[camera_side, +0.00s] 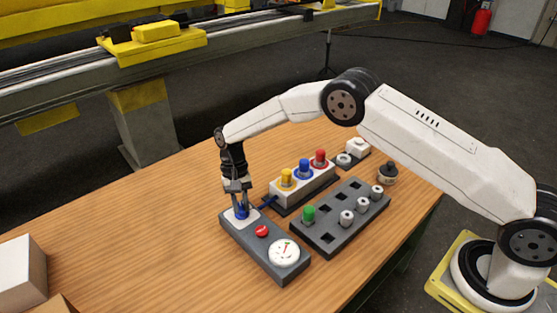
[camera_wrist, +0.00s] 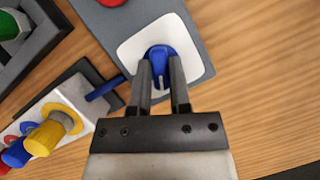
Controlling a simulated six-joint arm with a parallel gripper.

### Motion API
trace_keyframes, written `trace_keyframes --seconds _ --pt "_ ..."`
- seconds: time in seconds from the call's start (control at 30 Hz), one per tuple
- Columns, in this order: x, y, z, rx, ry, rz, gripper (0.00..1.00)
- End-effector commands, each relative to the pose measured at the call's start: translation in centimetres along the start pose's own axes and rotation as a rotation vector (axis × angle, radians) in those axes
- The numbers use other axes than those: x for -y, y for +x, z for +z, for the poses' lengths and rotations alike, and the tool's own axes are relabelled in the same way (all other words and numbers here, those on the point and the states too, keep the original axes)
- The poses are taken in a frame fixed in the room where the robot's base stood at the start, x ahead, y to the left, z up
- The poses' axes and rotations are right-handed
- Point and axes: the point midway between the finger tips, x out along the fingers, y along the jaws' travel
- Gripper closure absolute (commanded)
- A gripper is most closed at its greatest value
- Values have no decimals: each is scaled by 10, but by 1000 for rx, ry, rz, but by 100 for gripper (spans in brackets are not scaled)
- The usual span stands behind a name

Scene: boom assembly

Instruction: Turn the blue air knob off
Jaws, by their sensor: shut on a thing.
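The blue air knob (camera_wrist: 158,62) sits on a white square plate (camera_wrist: 190,38) at one end of a grey panel. In the side view the blue knob (camera_side: 241,211) is at the panel's upper left end. My gripper (camera_wrist: 161,72) is shut on the knob, with one finger on each side of it. In the side view my gripper (camera_side: 240,204) points down onto the knob from above. A light pointer line on the knob runs toward the gripper in the wrist view. The fingers hide the knob's sides.
The grey panel (camera_side: 261,248) also carries a red button (camera_side: 262,231) and a round gauge (camera_side: 284,253). A white block (camera_side: 304,187) with yellow, blue and red fittings stands close to the right. A dark tray (camera_side: 329,227) lies beyond.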

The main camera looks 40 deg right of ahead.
Motion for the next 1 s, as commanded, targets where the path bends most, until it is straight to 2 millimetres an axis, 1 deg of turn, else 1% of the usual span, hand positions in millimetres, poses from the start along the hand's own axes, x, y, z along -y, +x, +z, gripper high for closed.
trace_keyframes --seconds 0.3,0.5,0.7,1.0 --pt "1 -1 -1 -4 -250 104 100" --pt "2 -1 -1 -4 -354 146 100" --pt "1 -1 -1 -5 -403 167 100" --pt "1 -1 -1 -6 -414 171 100"
